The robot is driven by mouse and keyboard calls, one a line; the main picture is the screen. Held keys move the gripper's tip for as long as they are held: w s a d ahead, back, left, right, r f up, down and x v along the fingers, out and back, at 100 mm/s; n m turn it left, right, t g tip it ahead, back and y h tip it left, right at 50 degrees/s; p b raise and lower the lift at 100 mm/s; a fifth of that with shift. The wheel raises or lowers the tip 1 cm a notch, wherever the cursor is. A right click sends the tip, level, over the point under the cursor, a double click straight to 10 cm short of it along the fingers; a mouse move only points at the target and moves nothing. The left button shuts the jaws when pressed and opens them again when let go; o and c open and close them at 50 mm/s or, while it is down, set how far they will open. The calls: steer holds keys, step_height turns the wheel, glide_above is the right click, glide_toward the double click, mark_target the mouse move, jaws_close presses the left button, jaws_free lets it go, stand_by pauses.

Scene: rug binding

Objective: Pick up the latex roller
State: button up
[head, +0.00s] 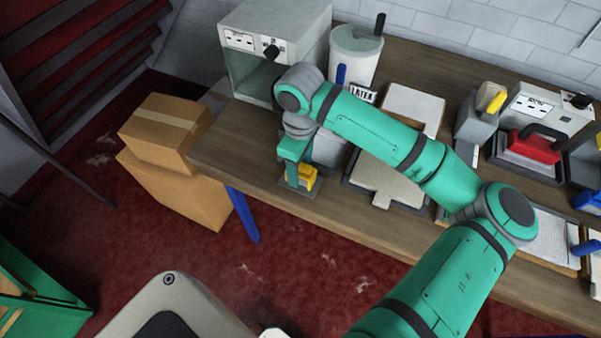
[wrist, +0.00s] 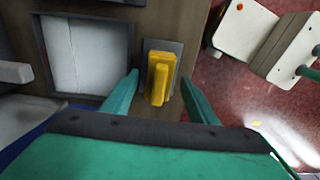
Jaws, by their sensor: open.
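A yellow block-like handle (head: 305,176), possibly the latex roller, sits on a small grey plate (head: 290,184) near the table's front left edge. In the wrist view the yellow handle (wrist: 157,82) stands between my fingers, over the grey plate (wrist: 173,47). My gripper (wrist: 160,88) is open, with a finger on each side of the handle and visible gaps. In the head view my gripper (head: 299,172) points down and partly hides the handle. The depth of my fingertips beside it is unclear. No roller barrel shows.
A pot labelled LATEX (head: 354,50) stands behind my arm, near a grey open-fronted box (head: 272,40). A grey tray with a pale sheet (wrist: 88,55) lies left in the wrist view. Cardboard boxes (head: 165,132) stand beyond the table's left end.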

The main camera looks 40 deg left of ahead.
mark_target(301, 172)
steer(key=shift+f, duration=1.75)
steer(key=c, duration=1.3)
jaws_close()
steer(key=shift+r, duration=0.15)
steer(key=shift+r, duration=0.2)
step_height(301, 172, up, 2)
steer(key=shift+r, duration=0.1)
steer(key=s+a+r, duration=0.2)
steer(key=s+r, duration=0.8)
steer(key=s, duration=0.3)
steer(key=shift+s, duration=0.4)
